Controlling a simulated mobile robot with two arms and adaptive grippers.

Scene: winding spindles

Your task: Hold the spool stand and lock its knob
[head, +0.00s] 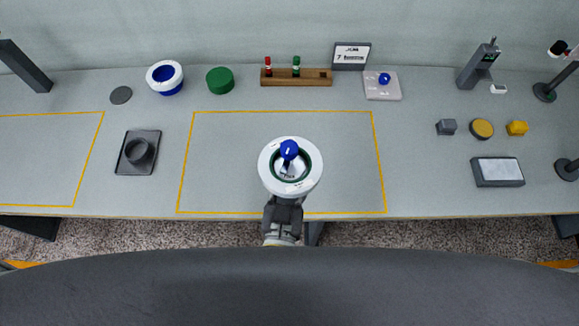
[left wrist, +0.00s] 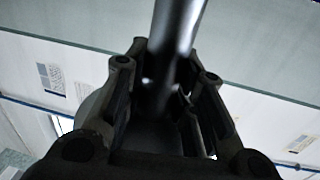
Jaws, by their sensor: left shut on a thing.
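The spool stand stands in the front middle of the bench; from above I see a white ring (head: 268,172) with a dark green inner ring and a blue knob (head: 289,150) at its centre. My left gripper (head: 284,203) is at the near side of the stand, below the white ring. In the left wrist view a shiny grey post (left wrist: 175,45) rises between the fingers of my left gripper (left wrist: 160,88), which are closed on it. The stand's lower part is hidden in the head view. My right gripper is not in view.
A yellow outline (head: 280,112) surrounds the stand's area, otherwise clear. Behind are a white-and-blue spool (head: 165,76), a green spool (head: 220,80), a wooden rack (head: 296,80) and a pale tray (head: 390,94) with a blue knob. A dark square holder (head: 138,153) is left.

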